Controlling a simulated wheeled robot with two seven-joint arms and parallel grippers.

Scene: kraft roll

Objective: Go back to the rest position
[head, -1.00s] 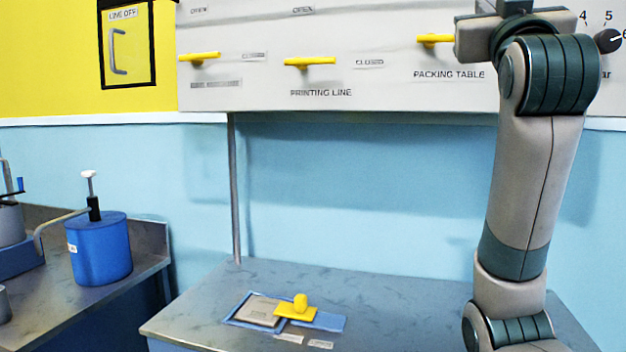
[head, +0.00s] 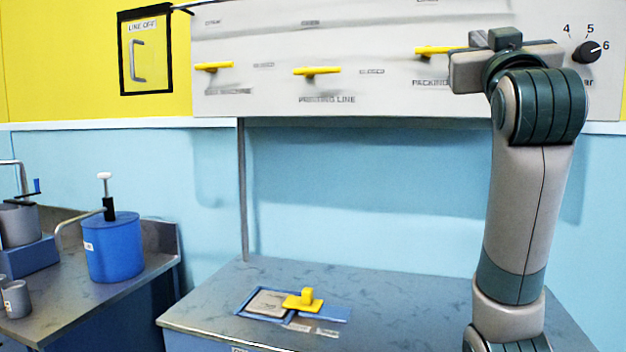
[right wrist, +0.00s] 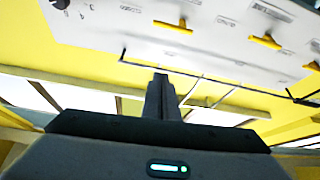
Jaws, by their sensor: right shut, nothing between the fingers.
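My right arm stands raised at the right of the head view, with its right gripper (head: 505,42) at the top in front of the white panel. In the right wrist view the two dark fingers (right wrist: 160,84) are together, with nothing between them. In the head view the fingertips are hard to make out behind the wrist. My left gripper is not in view.
A white panel (head: 390,95) with yellow handles (head: 317,71) and a black knob (head: 586,52) is on the wall behind. Below, a grey table (head: 205,305) carries a tray with a yellow-handled piece (head: 304,300). A blue canister (head: 113,248) stands on the left bench.

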